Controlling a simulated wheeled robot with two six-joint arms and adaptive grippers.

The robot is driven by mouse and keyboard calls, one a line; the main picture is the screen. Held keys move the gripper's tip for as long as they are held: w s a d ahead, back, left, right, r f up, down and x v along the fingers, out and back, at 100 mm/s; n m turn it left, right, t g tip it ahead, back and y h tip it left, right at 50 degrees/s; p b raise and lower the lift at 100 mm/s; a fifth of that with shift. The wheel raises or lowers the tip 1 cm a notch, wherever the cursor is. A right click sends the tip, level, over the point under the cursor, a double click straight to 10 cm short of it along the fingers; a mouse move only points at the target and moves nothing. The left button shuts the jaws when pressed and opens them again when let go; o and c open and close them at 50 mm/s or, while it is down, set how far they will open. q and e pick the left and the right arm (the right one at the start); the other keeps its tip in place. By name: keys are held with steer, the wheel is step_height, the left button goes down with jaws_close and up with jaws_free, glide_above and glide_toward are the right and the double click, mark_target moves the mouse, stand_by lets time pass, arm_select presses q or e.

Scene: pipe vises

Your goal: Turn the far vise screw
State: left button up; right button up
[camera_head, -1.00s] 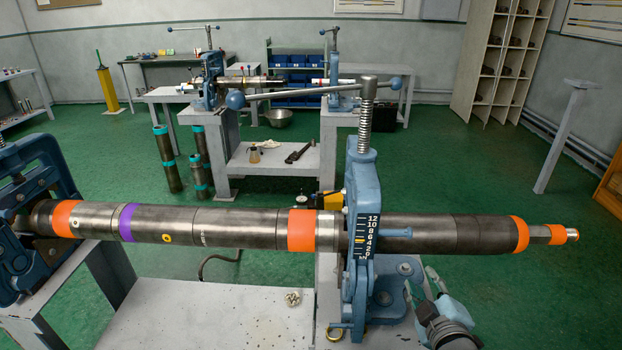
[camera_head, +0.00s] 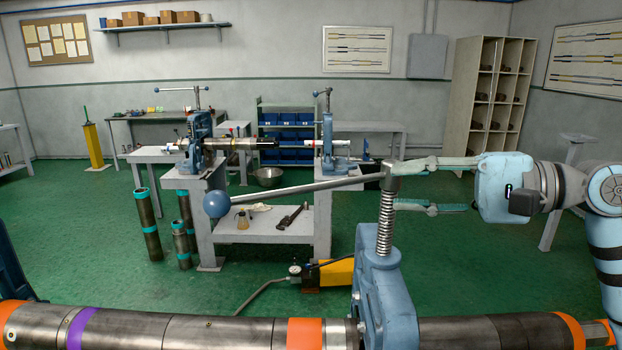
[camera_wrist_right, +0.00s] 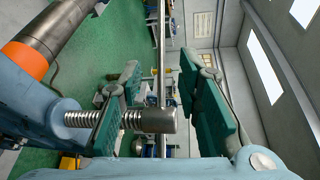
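A blue vise (camera_head: 385,290) stands in the right foreground, around a grey pipe (camera_head: 225,334). Its upright screw (camera_head: 385,222) has a spring-like thread and a round metal head, with a long bar handle (camera_head: 290,190) ending in a blue ball (camera_head: 216,204) at left. My right gripper (camera_head: 392,184) reaches in from the right at the height of the screw head, fingers parted above and below. In the right wrist view, the screw head (camera_wrist_right: 155,121) shows between the open green-padded fingers (camera_wrist_right: 160,100). Contact cannot be told. The bar's right end is not clearly visible. My left gripper is not in view.
Another blue vise part (camera_head: 10,275) is at the left edge. A yellow pump (camera_head: 337,272) with a hose lies on the floor behind.

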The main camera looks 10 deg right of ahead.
steer(key=p, duration=0.2)
glide_toward(322, 187)
steer(key=a, duration=0.2)
steer(key=x, duration=0.2)
steer(key=p+x, duration=0.1)
steer(key=x, duration=0.2)
steer(key=w+d+x, duration=0.1)
steer(key=x, duration=0.2)
steer(key=shift+w+a+f+p, duration=0.1)
steer(key=shift+w+a+p, duration=0.15)
steer(key=shift+p, duration=0.15)
steer(key=shift+w+a+f, duration=0.1)
steer(key=shift+a, duration=0.25)
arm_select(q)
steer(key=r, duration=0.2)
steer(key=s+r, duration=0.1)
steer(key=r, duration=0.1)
arm_select(e)
jaws_close()
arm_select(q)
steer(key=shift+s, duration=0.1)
